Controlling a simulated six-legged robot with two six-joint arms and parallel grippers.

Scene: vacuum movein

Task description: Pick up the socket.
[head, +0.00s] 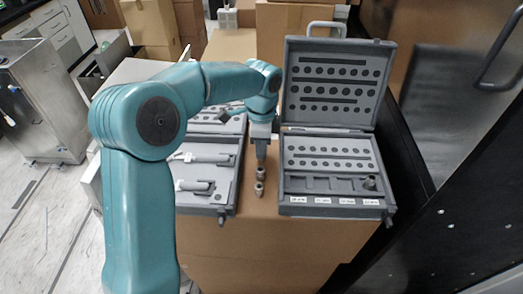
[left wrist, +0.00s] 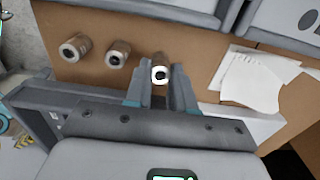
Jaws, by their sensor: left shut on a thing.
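My left gripper (head: 261,152) points down over the cardboard surface between two grey cases. In the left wrist view its fingers (left wrist: 160,88) are shut on a small metal socket (left wrist: 160,73) with a dark round hole. In the head view I cannot make this socket out clearly from the fingers. Two more sockets stand on the cardboard in front of the gripper, a nearer one (head: 259,188) and a farther one (head: 260,172). In the left wrist view they show to the left of the held one (left wrist: 117,53) (left wrist: 75,47). My right gripper is not in view.
An open grey case (head: 331,210) with rows of holes stands at the right, its lid raised. Another grey case (head: 208,199) with tools lies at the left. Bare cardboard (head: 265,235) is in front. A dark cabinet (head: 450,220) borders the right. White paper (left wrist: 252,80) lies by the gripper.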

